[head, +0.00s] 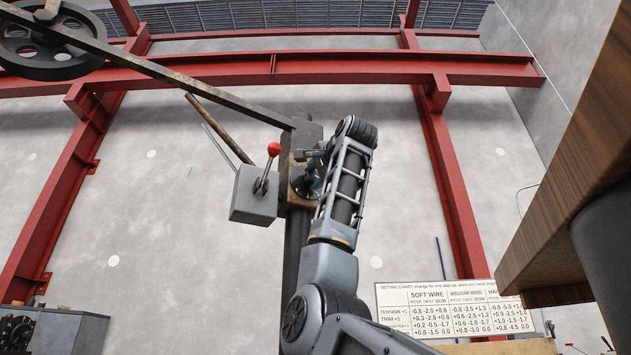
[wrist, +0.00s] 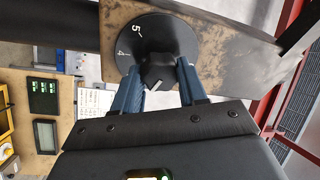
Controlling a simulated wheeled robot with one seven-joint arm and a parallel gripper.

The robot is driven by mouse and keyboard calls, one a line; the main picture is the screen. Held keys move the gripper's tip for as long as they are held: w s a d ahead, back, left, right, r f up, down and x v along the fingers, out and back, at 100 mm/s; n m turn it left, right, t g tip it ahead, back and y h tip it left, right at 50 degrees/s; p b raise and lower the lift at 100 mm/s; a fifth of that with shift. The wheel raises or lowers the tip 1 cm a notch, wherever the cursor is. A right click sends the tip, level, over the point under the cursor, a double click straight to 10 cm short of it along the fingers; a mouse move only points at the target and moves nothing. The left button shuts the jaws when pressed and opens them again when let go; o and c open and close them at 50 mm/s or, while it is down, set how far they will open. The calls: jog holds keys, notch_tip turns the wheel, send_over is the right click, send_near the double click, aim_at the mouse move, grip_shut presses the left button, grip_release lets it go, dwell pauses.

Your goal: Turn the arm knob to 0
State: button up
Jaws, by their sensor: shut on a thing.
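The arm knob (wrist: 156,72) is a dark block on a round black dial (wrist: 180,38) with white marks, of which a 5 and what looks like a 4 are readable. The dial is on the face of a worn, brownish metal block. My gripper (wrist: 160,80) has its two blue fingers shut on the knob, one on each side. In the head view the metal block (head: 296,152) is at the top of a dark post, and my arm reaches up to it. There my gripper (head: 310,178) and the knob are mostly hidden behind my arm. I cannot see a 0 on the dial.
A grey box with a red-balled lever (head: 273,150) is just left of the block. A long metal arm (head: 180,75) runs up left to a wheel. A setting chart (head: 450,308) is low on the right. A wooden edge (head: 570,170) fills the right side.

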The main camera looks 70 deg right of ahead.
jog(key=n, duration=0.3)
jog(key=n+p, duration=0.1)
jog(key=n, duration=0.2)
jog(key=shift+t+y, duration=0.3)
jog(key=shift+y, duration=0.1)
jog(key=n+y+p, duration=0.1)
jog(key=n, duration=0.5)
jog(key=shift+t, duration=0.3)
jog(key=n+y+p, duration=0.1)
jog(key=n, duration=0.5)
jog(key=n+p, duration=0.1)
jog(key=n, duration=0.4)
jog(key=shift+n, duration=0.4)
jog(key=o, duration=1)
jog(key=shift+o, duration=0.2)
jog(key=shift+r, duration=0.1)
jog(key=shift+a, duration=0.1)
